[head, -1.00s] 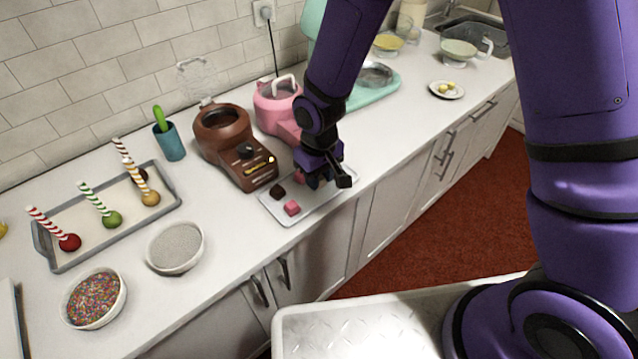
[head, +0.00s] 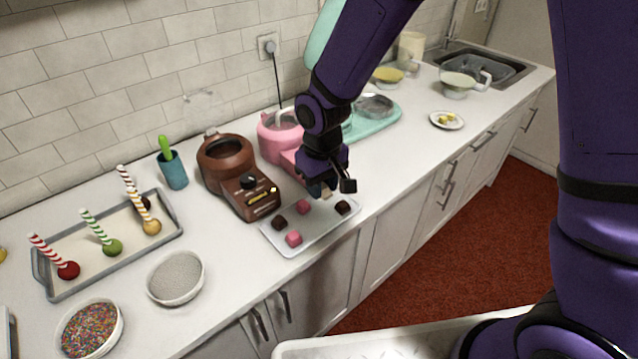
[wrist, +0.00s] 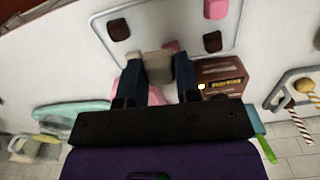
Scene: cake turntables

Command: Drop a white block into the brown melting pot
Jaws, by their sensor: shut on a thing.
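My gripper (head: 325,188) is shut on a white block (head: 326,195), just above the shallow tray of blocks. In the wrist view the white block (wrist: 158,65) sits between the two blue fingers of my gripper (wrist: 158,72). The brown melting pot (head: 222,158) stands behind and to the left of my gripper, with its open round bowl facing up. Part of its brown front (wrist: 222,72) shows in the wrist view, to the right of the fingers.
The shallow tray (head: 322,226) holds pink and dark brown blocks. A pink melting pot (head: 270,145) stands right of the brown one, partly behind my arm. A teal cup (head: 173,170) stands to its left. A clear lid (head: 200,102) shows faintly behind the brown pot.

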